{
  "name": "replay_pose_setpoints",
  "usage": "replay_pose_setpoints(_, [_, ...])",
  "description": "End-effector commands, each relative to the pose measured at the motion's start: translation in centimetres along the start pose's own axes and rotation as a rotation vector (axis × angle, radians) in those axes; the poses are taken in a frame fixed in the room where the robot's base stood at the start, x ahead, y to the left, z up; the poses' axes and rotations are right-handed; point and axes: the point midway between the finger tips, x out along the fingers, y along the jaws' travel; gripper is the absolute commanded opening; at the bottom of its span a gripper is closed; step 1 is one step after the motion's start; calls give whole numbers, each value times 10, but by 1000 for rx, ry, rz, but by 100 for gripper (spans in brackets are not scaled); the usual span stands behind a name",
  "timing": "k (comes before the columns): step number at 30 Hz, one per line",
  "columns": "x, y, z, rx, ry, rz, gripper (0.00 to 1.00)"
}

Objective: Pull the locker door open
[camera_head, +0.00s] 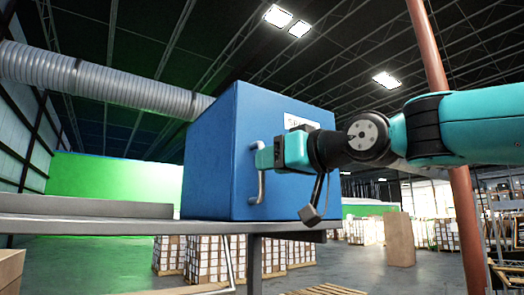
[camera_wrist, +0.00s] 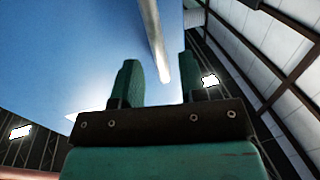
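The blue locker (camera_head: 209,168) stands on a grey table, and its door (camera_head: 300,185) with a white label looks flush with the body. The silvery bar handle (camera_head: 261,188) is upright near the door's left edge. My gripper (camera_head: 263,157) reaches in from the right at the handle's upper part and hides some of it. In the wrist view the handle (camera_wrist: 152,35) runs between the two green fingers of my gripper (camera_wrist: 157,62), with a visible gap on each side. The gripper is open; contact with the handle is not visible.
The grey table (camera_head: 120,228) extends left of the locker. A reddish post (camera_head: 463,215) stands behind my arm on the right. Stacked cartons (camera_head: 203,255) and a pallet (camera_head: 330,289) are on the floor beyond. The space in front of the door holds only my arm.

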Motion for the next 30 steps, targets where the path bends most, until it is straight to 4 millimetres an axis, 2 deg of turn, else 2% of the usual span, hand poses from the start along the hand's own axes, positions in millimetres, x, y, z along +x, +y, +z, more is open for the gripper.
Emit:
replay_pose_setpoints(1, [10,-1,-3,1,-2,-2,39])
replay_pose_setpoints(6, [29,0,-2,0,-1,-1,39])
replay_pose_setpoints(17, [34,0,0,0,1,0,39])
replay_pose_setpoints(18, [34,0,0,0,1,1,36])
replay_pose_setpoints(23, [34,0,0,0,0,1,0])
replay_pose_setpoints(30, [34,-1,0,0,0,-3,0])
